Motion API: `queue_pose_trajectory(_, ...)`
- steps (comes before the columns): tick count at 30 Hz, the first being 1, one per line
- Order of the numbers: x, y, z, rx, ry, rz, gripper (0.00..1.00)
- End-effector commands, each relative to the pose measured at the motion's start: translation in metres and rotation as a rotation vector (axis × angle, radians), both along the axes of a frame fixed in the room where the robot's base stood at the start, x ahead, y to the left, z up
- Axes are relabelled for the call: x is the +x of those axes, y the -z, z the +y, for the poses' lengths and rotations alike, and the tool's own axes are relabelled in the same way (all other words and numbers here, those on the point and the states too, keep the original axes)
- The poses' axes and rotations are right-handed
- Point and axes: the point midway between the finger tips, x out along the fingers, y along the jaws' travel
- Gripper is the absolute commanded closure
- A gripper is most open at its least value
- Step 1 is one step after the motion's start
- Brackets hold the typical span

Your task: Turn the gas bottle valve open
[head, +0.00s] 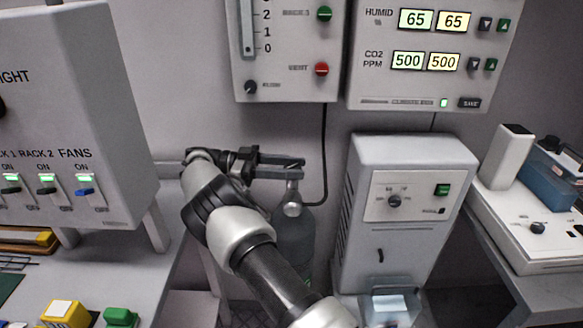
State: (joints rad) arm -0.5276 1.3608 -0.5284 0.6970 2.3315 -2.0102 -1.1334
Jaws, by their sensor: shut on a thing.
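The gas bottle (294,240) is a grey-blue cylinder standing on the floor below the wall panels, partly hidden by my arm. Its metal neck and round regulator (292,209) show at the top. My gripper (296,167) reaches in from the left above the bottle's neck, fingers pointing right. It is shut on the valve at the top of the bottle. The valve's handle is mostly hidden by the fingers, so its angle cannot be told.
A gas panel (287,88) with a black hose below and a climate panel (425,88) hang on the wall. A white cabinet (398,240) stands close right of the bottle. A switch box (110,195) on a bench stands left.

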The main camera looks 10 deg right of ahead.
Motion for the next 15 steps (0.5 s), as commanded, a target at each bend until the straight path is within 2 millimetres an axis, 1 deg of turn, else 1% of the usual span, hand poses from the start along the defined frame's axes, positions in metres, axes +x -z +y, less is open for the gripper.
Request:
queue_pose_trajectory(2, -0.0008, 0.0, -0.0025, -0.003, 0.006, 0.003, 0.86)
queue_pose_trajectory(3, -0.0009, 0.0, -0.0025, -0.003, 0.007, 0.003, 0.59)
queue_pose_trajectory(5, -0.0008, 0.0, -0.0024, -0.004, 0.006, 0.002, 0.49)
queue_pose_trajectory(6, -0.0007, 0.0, -0.0022, -0.003, 0.005, 0.002, 0.46)
queue_pose_trajectory(15, -0.0003, -0.0026, -0.0012, -0.002, 0.002, 0.001, 0.46)
